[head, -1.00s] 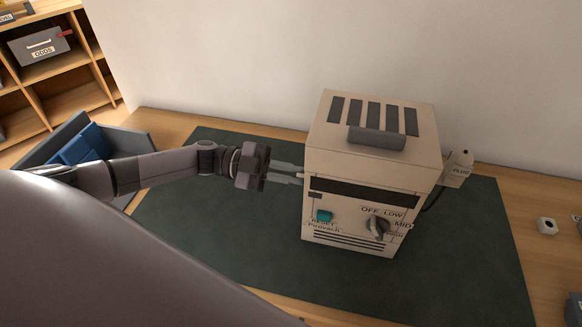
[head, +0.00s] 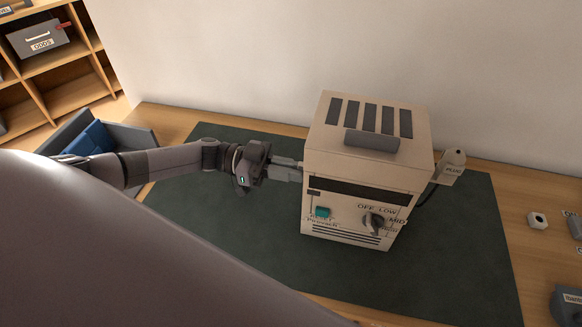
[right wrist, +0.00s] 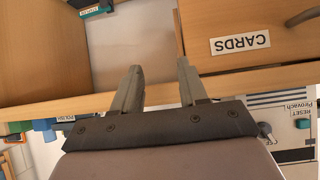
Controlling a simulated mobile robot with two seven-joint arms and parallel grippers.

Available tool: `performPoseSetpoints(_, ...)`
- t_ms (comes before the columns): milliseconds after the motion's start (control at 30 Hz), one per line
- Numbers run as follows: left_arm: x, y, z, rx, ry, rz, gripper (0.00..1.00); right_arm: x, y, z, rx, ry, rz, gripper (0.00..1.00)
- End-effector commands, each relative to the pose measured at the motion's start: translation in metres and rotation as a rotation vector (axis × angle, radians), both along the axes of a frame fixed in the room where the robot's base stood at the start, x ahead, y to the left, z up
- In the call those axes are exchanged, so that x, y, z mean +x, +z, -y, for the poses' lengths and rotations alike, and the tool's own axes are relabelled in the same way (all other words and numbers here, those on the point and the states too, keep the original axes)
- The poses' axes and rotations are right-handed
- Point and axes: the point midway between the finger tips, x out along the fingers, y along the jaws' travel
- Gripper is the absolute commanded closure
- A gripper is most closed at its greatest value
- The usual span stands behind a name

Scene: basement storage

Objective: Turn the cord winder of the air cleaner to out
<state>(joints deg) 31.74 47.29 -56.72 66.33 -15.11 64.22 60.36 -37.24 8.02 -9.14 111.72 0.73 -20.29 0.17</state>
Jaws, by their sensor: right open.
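The air cleaner (head: 345,165) is a cream box with dark top slots and a grey handle, upright on a dark green mat. My left gripper (head: 290,169) is at its left side, fingertips touching or almost touching that wall. The fingers overlap in the head view, so I cannot tell whether they are open or shut. The cord winder cannot be made out; the gripper or the box's side hides it. My right gripper (right wrist: 158,80) is open and empty in the right wrist view, where part of the air cleaner (right wrist: 270,105) shows at the right.
The front has a teal reset button (head: 322,212) and a dial (head: 375,222) marked OFF, LOW, MID. A plug block (head: 452,167) stands right of the box. A grey bin (head: 130,140) with blue contents is at left. The mat (head: 250,235) in front is clear.

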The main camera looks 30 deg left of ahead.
Motion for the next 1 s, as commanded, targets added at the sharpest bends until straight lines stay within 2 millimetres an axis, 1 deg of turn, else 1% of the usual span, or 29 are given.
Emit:
performPoseSetpoints(467,0.0,0.0,-0.001,-0.004,0.002,-0.018,1.0,0.0,0.001,0.0,0.0,0.0,0.0,0.57)
performPoseSetpoints(500,0.0,0.0,-0.001,-0.004,0.002,-0.018,0.84,0.0,0.001,0.0,0.0,0.0,0.0,0.57)
performPoseSetpoints(567,0.0,0.0,-0.001,-0.003,0.002,-0.017,0.65,0.0,0.001,0.0,-0.001,0.001,0.0,0.57)
performPoseSetpoints(600,0.0,0.0,-0.001,-0.003,0.002,-0.017,0.62,0.0,0.001,0.0,-0.001,0.001,0.0,0.57)
performPoseSetpoints(867,0.0,0.0,-0.001,-0.003,0.001,-0.015,0.62,0.0,0.0,0.0,-0.001,0.001,0.0,0.57)
performPoseSetpoints(967,-0.002,-0.002,-0.008,-0.002,0.002,-0.015,0.62,0.0,-0.002,0.0,-0.001,0.001,0.0,0.57)
performPoseSetpoints(1000,-0.003,-0.002,-0.013,-0.002,0.002,-0.015,0.62,0.0,-0.004,0.0,-0.001,0.001,0.0,0.57)
